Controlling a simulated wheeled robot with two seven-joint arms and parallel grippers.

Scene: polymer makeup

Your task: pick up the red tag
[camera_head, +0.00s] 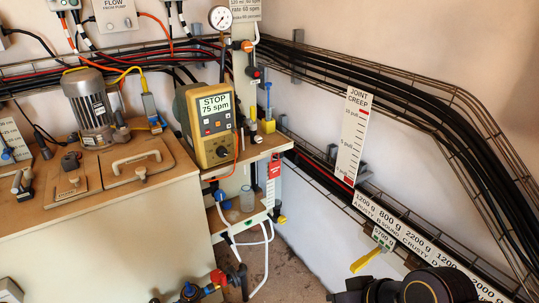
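A small red tag (274,168) with pale markings hangs below the right end of the wooden shelf (258,149), beside the white wall. Its lower part is near a white strip and thin tubes, and the lettering is too small to read. Black rounded parts at the bottom right edge look like part of my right arm, but no fingertips show there. My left gripper is not in view.
A yellow pump controller (206,124) reading "STOP 75 spm" stands left of the tag. A wooden-topped cabinet (165,223) with a grey motor (90,108) fills the left. A yellow-handled valve (366,259) and weight labels line the right wall. White hoses hang below the shelf.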

